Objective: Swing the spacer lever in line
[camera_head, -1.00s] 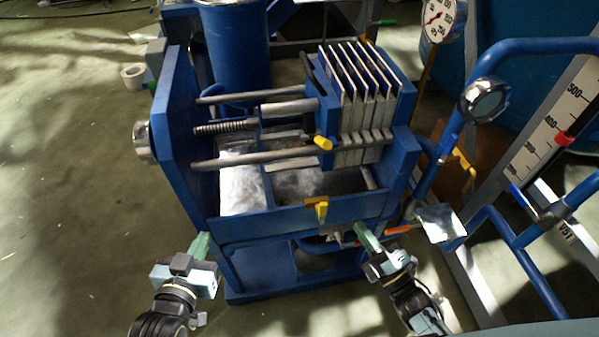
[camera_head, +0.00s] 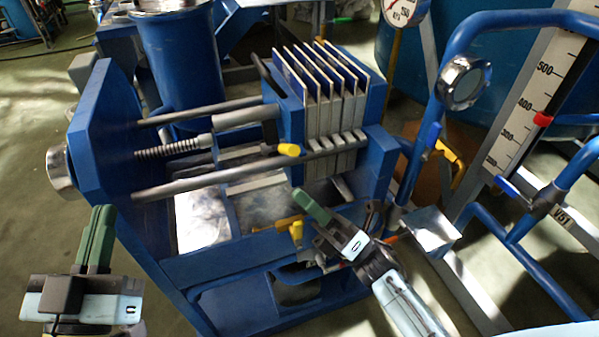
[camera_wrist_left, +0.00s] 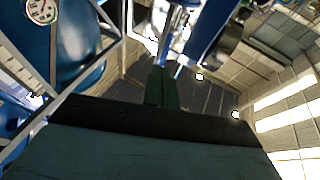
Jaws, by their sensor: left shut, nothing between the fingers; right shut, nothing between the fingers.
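A blue filter press frame carries a pack of upright plates (camera_head: 325,95) at its right. A yellow-knobbed lever (camera_head: 288,149) sits by the rods, left of the plates. A second yellow handle (camera_head: 295,230) is at the front trough rim. I cannot tell for sure which is the spacer lever. My left gripper (camera_head: 98,238) is shut and empty, upright in front of the left end plate and apart from it; its green fingers show in the left wrist view (camera_wrist_left: 161,88). My right gripper (camera_head: 312,205) is shut and empty, its fingertips pointing up-left below the yellow-knobbed lever; contact is unclear.
The blue left end plate (camera_head: 100,150) and long rods (camera_head: 200,180) bound the open middle. A metal plate (camera_head: 432,228), blue pipe frame (camera_head: 500,215) and scale board (camera_head: 535,105) stand at the right. A gauge (camera_head: 403,8) is behind. Floor is clear at the left.

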